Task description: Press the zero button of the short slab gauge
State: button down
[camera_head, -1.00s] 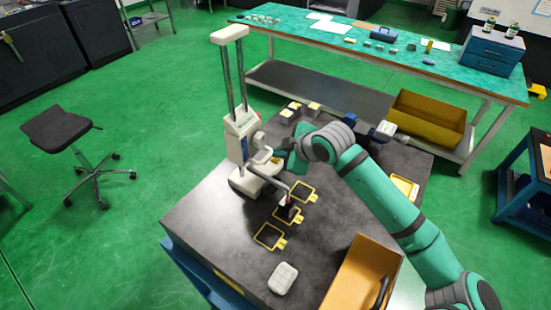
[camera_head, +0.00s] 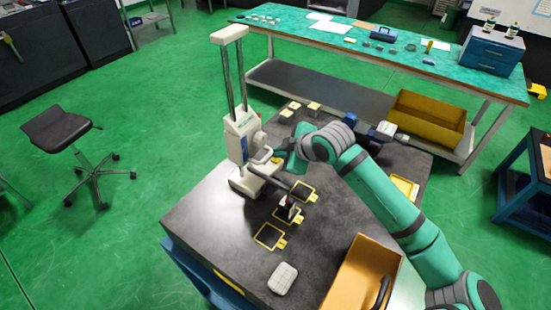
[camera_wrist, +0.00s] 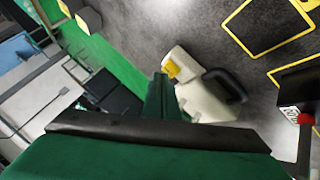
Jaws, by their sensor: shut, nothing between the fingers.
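A white gauge (camera_head: 242,135) with two upright steel columns and a top cap stands on the dark table. Its arm reaches right towards a dark block (camera_head: 287,208) with a pale label, on the middle yellow-framed pad. In the wrist view a yellow button-like part (camera_wrist: 172,70) shows on a pale body with a black handle-like part (camera_wrist: 230,88). I cannot read which button it is. My gripper (camera_head: 281,157) is shut and empty, close beside the gauge's carriage. In the wrist view my green fingers (camera_wrist: 160,97) end close to the pale body; contact is unclear.
Two other yellow-framed pads lie beside the block. A red ball tip (camera_wrist: 305,118) shows near it. A pale grey case (camera_head: 283,278) and an orange bin (camera_head: 362,278) are at the table's front. Small yellow-topped pieces (camera_head: 313,108) sit at the back.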

aim_at(278, 161)
jog(key=shift+f, duration=0.15)
dwell(0.5)
jog(key=shift+f, duration=0.3)
jog(key=shift+r, duration=0.45)
dwell(0.4)
jog(key=shift+r, duration=3)
